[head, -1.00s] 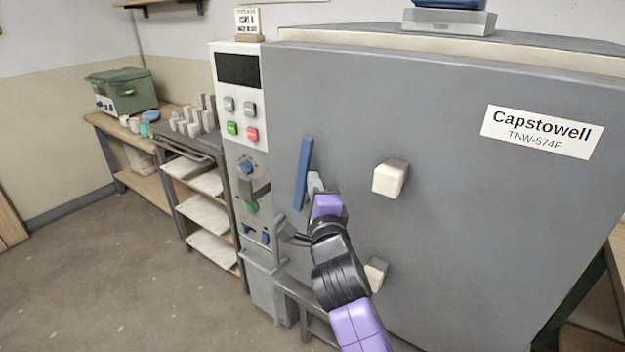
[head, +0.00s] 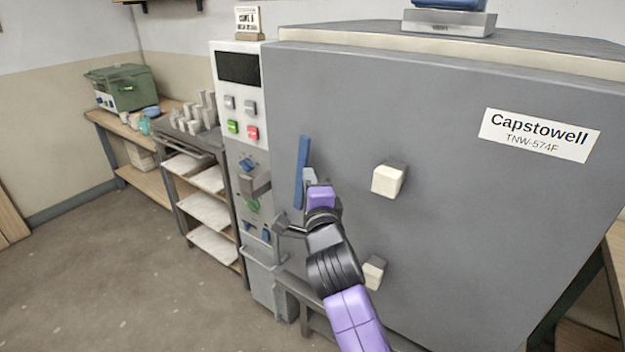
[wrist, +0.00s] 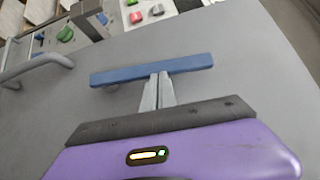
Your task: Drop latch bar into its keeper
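The blue latch bar (head: 302,172) stands nearly upright near the left edge of the big grey door. It also shows in the wrist view (wrist: 150,69), lying across the picture. My gripper (head: 310,176) is just right of the bar. In the wrist view its two fingers (wrist: 158,80) are close together, with nothing visible between them. Their tips are at the bar's near long edge; I cannot tell whether they touch it.
A grey handle (wrist: 38,66) sticks out from the door, beside my gripper. Pale blocks (head: 388,180) stick out from the door to the right. The control panel (head: 238,110) has buttons and knobs. Shelves with trays (head: 205,210) stand further left. Open floor lies at the lower left.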

